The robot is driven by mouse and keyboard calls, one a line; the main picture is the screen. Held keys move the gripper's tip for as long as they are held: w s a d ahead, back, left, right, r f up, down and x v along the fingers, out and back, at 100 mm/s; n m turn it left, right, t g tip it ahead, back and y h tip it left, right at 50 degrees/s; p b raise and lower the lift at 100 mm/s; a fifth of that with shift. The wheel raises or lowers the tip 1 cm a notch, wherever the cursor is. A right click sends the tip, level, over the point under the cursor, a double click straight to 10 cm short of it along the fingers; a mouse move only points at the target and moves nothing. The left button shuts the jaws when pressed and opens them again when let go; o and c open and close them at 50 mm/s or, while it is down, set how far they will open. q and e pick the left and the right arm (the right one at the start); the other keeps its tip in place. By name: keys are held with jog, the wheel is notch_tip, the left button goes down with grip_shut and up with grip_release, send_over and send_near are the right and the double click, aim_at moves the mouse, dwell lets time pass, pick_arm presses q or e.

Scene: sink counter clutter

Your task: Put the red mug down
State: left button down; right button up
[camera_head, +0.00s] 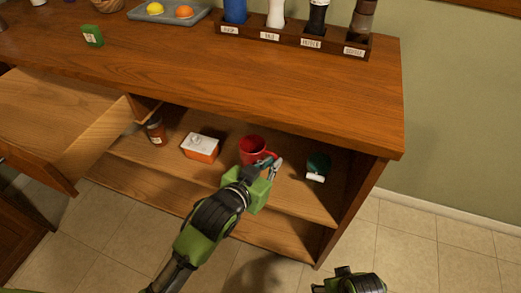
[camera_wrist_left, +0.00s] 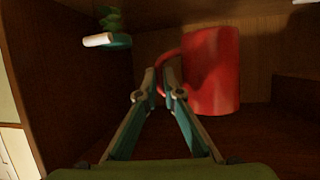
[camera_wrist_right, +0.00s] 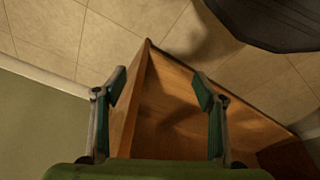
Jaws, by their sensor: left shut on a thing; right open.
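The red mug (camera_head: 252,147) is inside the open shelf space below the counter, and it also shows large in the left wrist view (camera_wrist_left: 212,75). My left gripper (camera_head: 272,163) reaches in from the front and is shut on the mug's handle; in the left wrist view its fingertips (camera_wrist_left: 160,82) meet at the handle. Whether the mug's base touches the shelf is hard to tell. My right gripper (camera_wrist_right: 158,88) is open and empty, outside the cabinet near its right end panel.
On the shelf, an orange-and-white box (camera_head: 200,147) and a brown jar (camera_head: 156,130) stand left of the mug. A dark green item with a white part (camera_head: 317,167) is to its right. An open drawer (camera_head: 75,130) juts out at left. A labelled bottle rack (camera_head: 290,36) stands on the counter.

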jog(key=w+b+v, duration=0.1)
jog(key=b+v, duration=0.3)
jog(key=v, duration=0.7)
pick_arm(q)
jog(key=w+f, duration=0.3)
jog(key=w, duration=0.1)
jog(key=w+f, duration=0.2)
jog(key=w, duration=0.1)
jog(key=w+f, duration=0.3)
jog(key=w, duration=0.1)
jog(key=shift+w+d+f, duration=0.3)
jog(key=shift+d+f, duration=0.05)
notch_tip(320, 180, down, 2)
jog(key=shift+w+f+b, duration=0.1)
jog(key=shift+f+b, duration=0.05)
jog(key=shift+b, duration=0.55)
jog(key=shift+f, duration=0.4)
pick_arm(e)
jog(key=w+t, duration=0.1)
jog(key=w, duration=0.1)
jog(key=w+a+t, duration=0.1)
jog(key=w, duration=0.1)
jog(key=shift+w+r+t, duration=0.1)
jog(key=shift+w+t, duration=0.25)
jog(key=shift+t, duration=0.05)
pick_arm(q)
jog(key=shift+f, duration=0.1)
